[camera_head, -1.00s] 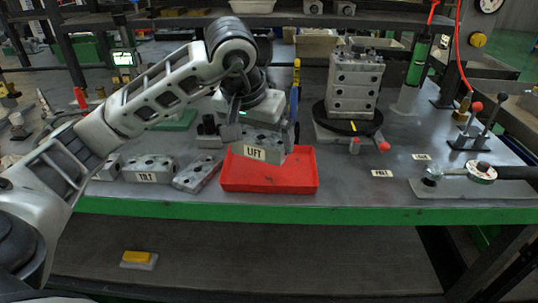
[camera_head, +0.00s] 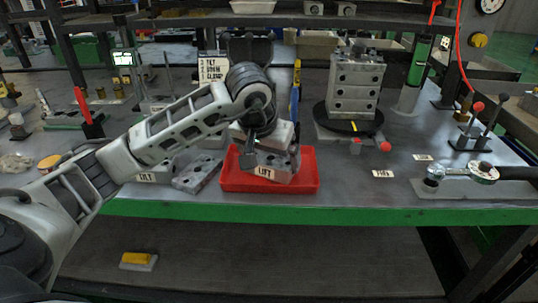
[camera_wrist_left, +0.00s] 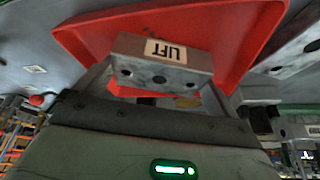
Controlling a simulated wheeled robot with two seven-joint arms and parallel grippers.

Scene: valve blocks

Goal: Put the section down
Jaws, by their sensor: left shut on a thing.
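The grey metal section labelled LIFT (camera_head: 285,172) is in the red tray (camera_head: 308,182), low over or on its floor. I cannot tell whether its underside touches. My left gripper (camera_head: 268,158) is shut on this section from above, and the hand hides part of it. In the left wrist view the LIFT section (camera_wrist_left: 160,64) sits between the two fingers, with the red tray (camera_wrist_left: 232,25) behind it. My right gripper is not in view.
Grey blocks, one labelled TILT (camera_head: 147,177), lie left of the tray. A stacked valve block (camera_head: 354,84) stands on a black turntable (camera_head: 340,122) to the right. A torque wrench (camera_head: 470,172) lies at the far right.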

